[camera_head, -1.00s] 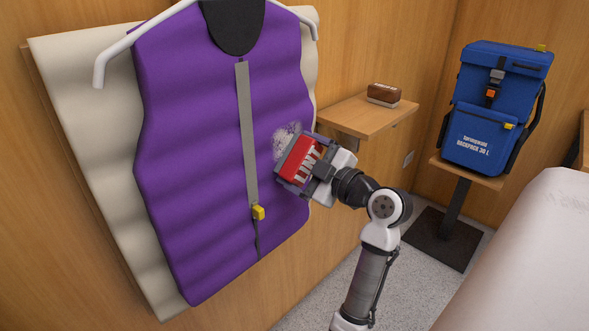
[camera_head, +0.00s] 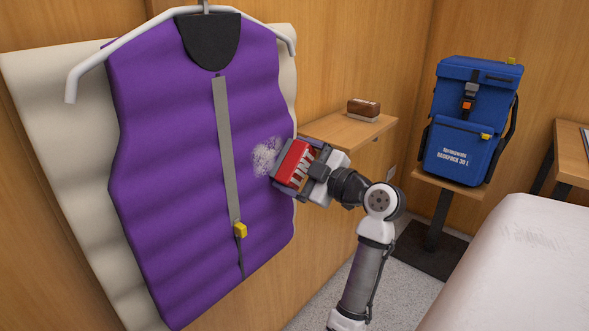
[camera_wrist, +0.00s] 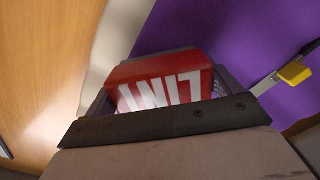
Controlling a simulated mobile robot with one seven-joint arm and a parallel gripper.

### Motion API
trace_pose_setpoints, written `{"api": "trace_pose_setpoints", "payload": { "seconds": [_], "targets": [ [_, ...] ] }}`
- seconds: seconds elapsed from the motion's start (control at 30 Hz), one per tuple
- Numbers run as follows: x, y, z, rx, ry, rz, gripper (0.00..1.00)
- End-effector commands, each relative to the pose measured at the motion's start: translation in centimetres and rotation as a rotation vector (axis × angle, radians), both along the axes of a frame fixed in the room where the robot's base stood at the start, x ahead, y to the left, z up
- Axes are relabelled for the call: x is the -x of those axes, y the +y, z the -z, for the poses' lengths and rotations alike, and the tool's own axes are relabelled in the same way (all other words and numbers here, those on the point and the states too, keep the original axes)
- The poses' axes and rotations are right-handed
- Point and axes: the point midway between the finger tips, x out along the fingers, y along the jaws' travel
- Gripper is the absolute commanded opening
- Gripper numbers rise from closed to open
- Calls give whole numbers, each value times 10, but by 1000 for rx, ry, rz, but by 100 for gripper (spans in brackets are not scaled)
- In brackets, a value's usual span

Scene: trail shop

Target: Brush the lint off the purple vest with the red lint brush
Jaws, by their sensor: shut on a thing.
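The purple vest (camera_head: 180,190) hangs on a white hanger (camera_head: 130,38) against a padded cream panel on the wooden wall. A patch of white lint (camera_head: 267,157) shows on the vest's right side, right of the grey zip strip. My gripper (camera_head: 294,166) is shut on the red lint brush (camera_head: 293,162), just right of and below the lint. The brush lettering reads LINT and also shows in the wrist view (camera_wrist: 165,85), with the vest (camera_wrist: 240,45) behind it. I cannot tell whether the brush touches the vest; its bristle side is hidden.
A brown-topped brush (camera_head: 364,109) lies on a small wooden shelf (camera_head: 345,131) right of the vest. A blue backpack (camera_head: 463,125) stands on a post stand further right. A pale padded surface (camera_head: 520,265) fills the lower right. A yellow buckle (camera_head: 240,230) hangs on the vest's zip strip.

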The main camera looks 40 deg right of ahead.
Motion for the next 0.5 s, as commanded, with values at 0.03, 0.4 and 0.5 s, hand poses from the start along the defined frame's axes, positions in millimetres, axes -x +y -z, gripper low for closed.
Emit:
{"api": "trace_pose_setpoints", "payload": {
  "seconds": [0.03, 0.4, 0.5],
  "targets": [
    [-1, 1, -7, 3, -2, -3, 72],
    [0, 19, -10, 4, -1, -5, 72],
    [1, 27, -10, 4, -1, -5, 72]
  ]
}}
